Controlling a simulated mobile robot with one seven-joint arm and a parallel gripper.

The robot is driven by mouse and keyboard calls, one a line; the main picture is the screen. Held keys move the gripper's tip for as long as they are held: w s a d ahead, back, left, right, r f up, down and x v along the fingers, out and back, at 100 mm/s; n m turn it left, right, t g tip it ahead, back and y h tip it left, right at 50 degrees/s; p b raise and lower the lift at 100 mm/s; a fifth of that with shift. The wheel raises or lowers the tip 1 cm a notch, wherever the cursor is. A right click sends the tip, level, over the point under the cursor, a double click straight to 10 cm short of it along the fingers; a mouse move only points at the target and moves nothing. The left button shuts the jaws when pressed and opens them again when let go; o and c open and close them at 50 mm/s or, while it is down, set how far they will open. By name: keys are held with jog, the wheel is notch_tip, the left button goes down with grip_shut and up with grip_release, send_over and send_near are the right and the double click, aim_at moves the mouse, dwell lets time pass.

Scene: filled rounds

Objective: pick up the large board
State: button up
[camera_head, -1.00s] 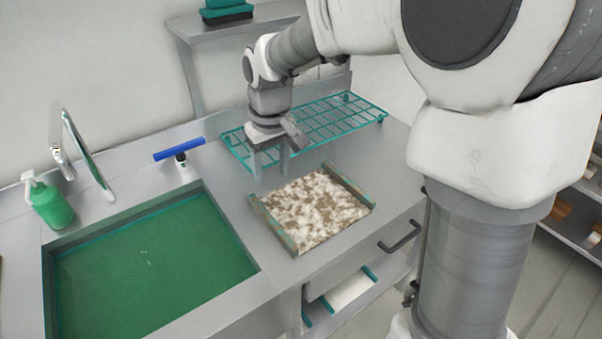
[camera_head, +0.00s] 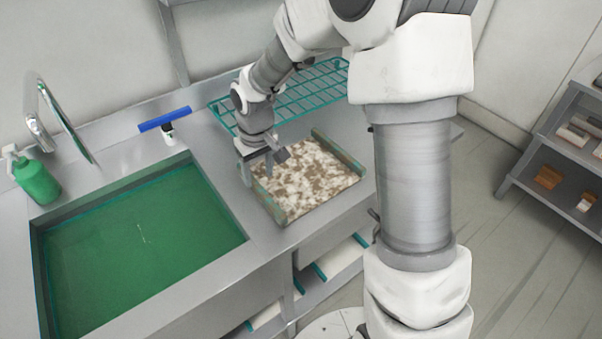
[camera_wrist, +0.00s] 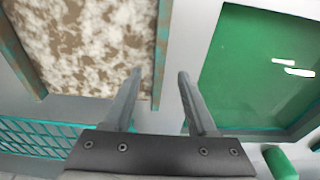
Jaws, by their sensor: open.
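The large board (camera_head: 312,180) is a mottled brown-and-white slab with worn green rails along two opposite sides. It lies flat on the counter, right of the sink. My gripper (camera_head: 258,177) is open and empty at the board's left rear corner, pointing down. In the wrist view the board (camera_wrist: 85,45) fills the upper left. There my gripper (camera_wrist: 160,75) has one finger on each side of the line of the near rail. I cannot tell how high the fingertips are above the rail.
The green sink (camera_head: 140,245) opens left of the board, with a tap (camera_head: 55,120) and a green soap bottle (camera_head: 37,182) beyond. A blue-handled squeegee (camera_head: 165,120) lies behind the sink. A teal wire rack (camera_head: 305,95) is behind the board. A shelf (camera_head: 570,165) stands far right.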

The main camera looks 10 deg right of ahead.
aim_at(260, 188)
jog(key=f, duration=0.5)
jog(key=shift+w+f, duration=0.25)
jog(key=shift+f, duration=0.05)
grip_shut()
